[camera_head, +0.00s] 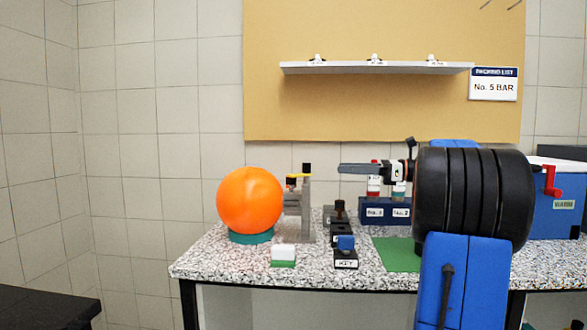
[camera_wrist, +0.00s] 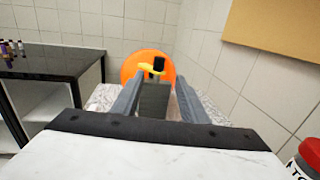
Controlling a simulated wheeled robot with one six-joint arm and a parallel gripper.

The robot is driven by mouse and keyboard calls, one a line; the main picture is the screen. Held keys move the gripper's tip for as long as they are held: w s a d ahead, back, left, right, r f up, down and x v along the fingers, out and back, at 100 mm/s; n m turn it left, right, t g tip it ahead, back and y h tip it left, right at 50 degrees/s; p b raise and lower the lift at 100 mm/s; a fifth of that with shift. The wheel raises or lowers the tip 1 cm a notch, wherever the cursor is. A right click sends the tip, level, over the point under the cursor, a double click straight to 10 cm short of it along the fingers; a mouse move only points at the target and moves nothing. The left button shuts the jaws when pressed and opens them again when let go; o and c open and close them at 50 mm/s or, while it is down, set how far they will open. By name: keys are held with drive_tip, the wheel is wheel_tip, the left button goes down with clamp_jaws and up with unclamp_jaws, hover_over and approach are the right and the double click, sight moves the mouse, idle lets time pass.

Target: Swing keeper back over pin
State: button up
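The keeper looks like a thin yellow bar (camera_head: 299,176) on top of a grey stand (camera_head: 306,214), right of the orange ball. A black upright knob (camera_head: 306,168) rises at its right end. A dark piece (camera_head: 291,184) sits below its left end; I cannot tell which is the pin. The wrist view shows the yellow bar (camera_wrist: 149,70), black knob (camera_wrist: 159,65) and grey stand (camera_wrist: 154,98) ahead, between the finger lines. My gripper (camera_head: 342,168) points left, right of the knob and apart from it. Its fingers (camera_wrist: 161,84) are spread and empty.
An orange ball (camera_head: 250,200) rests on a teal ring (camera_head: 251,237) behind the stand from the wrist. A white-green block (camera_head: 283,254), a KEY holder (camera_head: 346,262) and a blue rack (camera_head: 388,211) stand on the speckled bench. A shelf (camera_head: 375,68) hangs above.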

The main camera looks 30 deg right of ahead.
drive_tip(key=x, duration=1.7)
drive_tip(key=shift+a, duration=0.1)
drive_tip(key=shift+c, duration=0.4)
clamp_jaws()
